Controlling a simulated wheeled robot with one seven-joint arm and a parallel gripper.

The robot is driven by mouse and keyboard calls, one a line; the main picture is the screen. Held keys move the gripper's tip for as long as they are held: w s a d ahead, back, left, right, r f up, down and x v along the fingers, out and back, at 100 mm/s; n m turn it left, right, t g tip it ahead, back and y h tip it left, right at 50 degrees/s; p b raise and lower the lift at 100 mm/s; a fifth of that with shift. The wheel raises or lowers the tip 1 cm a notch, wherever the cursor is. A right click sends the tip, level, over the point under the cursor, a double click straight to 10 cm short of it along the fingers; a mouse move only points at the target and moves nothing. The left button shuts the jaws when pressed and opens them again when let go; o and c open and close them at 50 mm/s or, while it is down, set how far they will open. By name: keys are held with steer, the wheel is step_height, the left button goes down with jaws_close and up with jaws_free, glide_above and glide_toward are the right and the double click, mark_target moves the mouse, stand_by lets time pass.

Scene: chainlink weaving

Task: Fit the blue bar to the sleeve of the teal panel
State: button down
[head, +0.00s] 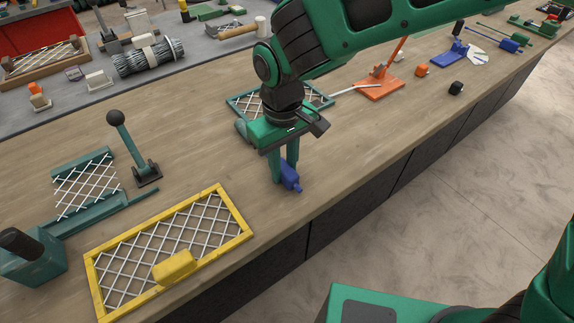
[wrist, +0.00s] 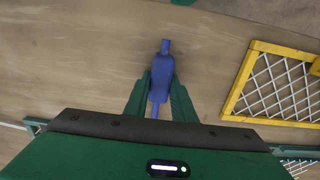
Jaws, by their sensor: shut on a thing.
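My gripper (head: 285,172) is shut on the blue bar (head: 291,180), low over the bench near its front edge. In the wrist view the blue bar (wrist: 162,75) sits between the fingertips (wrist: 160,88), its thin ends sticking out beyond its thicker middle. I cannot tell whether it touches the bench. A teal-framed mesh panel (head: 238,101) lies behind my gripper, partly hidden by my arm. I cannot make out a sleeve on either.
A yellow-framed mesh panel (head: 222,192) with a yellow block lies left of my gripper and also shows in the wrist view (wrist: 241,80). A black-knobbed lever (head: 127,147) stands behind it. An orange stand (head: 380,88) is at the right. The bench between is bare.

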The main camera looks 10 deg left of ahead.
steer(key=shift+w+a, duration=0.5)
steer(key=shift+a, duration=0.1)
steer(key=c, duration=1.4)
jaws_free()
steer(key=shift+r, duration=0.1)
step_height(320, 180, up, 11)
steer(key=shift+w+f, duration=0.15)
steer(key=shift+f, duration=0.05)
